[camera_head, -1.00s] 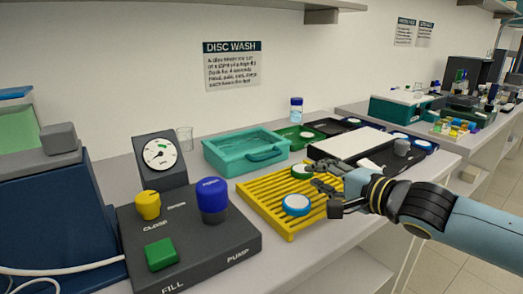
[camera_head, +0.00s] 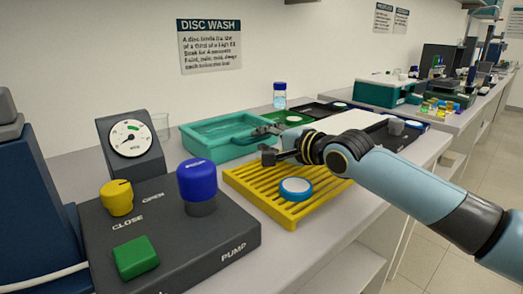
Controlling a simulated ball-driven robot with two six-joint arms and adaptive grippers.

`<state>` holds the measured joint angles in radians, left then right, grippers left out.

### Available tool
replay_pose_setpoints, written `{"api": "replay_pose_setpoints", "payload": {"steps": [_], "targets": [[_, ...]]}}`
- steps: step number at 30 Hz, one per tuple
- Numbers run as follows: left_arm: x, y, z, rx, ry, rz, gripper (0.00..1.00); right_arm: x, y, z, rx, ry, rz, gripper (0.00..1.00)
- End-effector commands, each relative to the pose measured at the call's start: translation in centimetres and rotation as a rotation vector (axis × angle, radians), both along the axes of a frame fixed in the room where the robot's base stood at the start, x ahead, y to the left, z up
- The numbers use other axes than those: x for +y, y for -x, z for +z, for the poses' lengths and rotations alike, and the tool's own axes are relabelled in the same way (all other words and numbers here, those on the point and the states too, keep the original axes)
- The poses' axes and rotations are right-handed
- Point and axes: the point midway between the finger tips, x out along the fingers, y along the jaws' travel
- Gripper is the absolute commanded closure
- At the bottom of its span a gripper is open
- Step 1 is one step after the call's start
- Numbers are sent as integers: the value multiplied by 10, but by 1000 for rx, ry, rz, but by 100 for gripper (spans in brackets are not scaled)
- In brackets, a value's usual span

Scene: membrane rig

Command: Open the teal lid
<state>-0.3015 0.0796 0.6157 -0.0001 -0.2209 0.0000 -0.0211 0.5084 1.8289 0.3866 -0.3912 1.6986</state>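The teal lid is on, or part of, the teal tray-like box (camera_head: 204,147) behind the yellow rack. Its top looks like a flat teal panel inside a raised rim, and I cannot clearly tell lid from box. The front handle is largely hidden by my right gripper (camera_head: 266,143). That gripper is at the box's front right, with its two dark fingers spread apart, one near the rim and one lower in front. Nothing is visibly held, and contact with the handle cannot be told. My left gripper is out of view.
The yellow slatted rack (camera_head: 255,192) with a blue-rimmed white disc (camera_head: 296,189) lies below my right gripper. A dark control panel (camera_head: 185,243) with a blue knob (camera_head: 197,181) stands front left. A green tray (camera_head: 287,118) and a small bottle (camera_head: 279,95) are behind.

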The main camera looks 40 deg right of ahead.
Motion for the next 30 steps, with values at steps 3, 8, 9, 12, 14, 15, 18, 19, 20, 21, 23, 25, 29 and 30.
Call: {"api": "replay_pose_setpoints", "payload": {"steps": [3, 8, 9, 12, 14, 15, 18, 19, 20, 21, 23, 25, 29, 30], "targets": [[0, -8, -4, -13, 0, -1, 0, 1, -11, -2, -2, 0, 0, 78], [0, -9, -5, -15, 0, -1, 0, 2, -14, -2, 0, -1, 1, 78], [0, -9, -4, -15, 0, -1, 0, 2, -14, -2, 0, 0, 1, 78], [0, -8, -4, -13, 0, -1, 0, 2, -14, -2, 0, 0, 1, 78], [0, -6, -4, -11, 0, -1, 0, 1, -14, -2, 0, 0, 1, 82], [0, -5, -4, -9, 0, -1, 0, 1, -14, -2, 0, 0, 1, 87], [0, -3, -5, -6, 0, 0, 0, 1, -14, -2, 0, 0, 1, 100], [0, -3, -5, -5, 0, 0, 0, 1, -14, -2, 0, 0, 1, 100], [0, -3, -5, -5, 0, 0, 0, 1, -14, -2, 0, 0, 1, 100], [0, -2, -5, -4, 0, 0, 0, 1, -14, -2, 0, 0, 1, 100], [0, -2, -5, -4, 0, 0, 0, 1, -14, -2, 0, 0, 1, 100], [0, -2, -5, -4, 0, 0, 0, 1, -14, -2, 0, 0, 1, 100], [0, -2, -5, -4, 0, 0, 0, 1, -14, -2, 1, 0, 1, 100], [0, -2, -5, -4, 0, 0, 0, 1, -14, -2, 1, 0, 1, 100]]}}
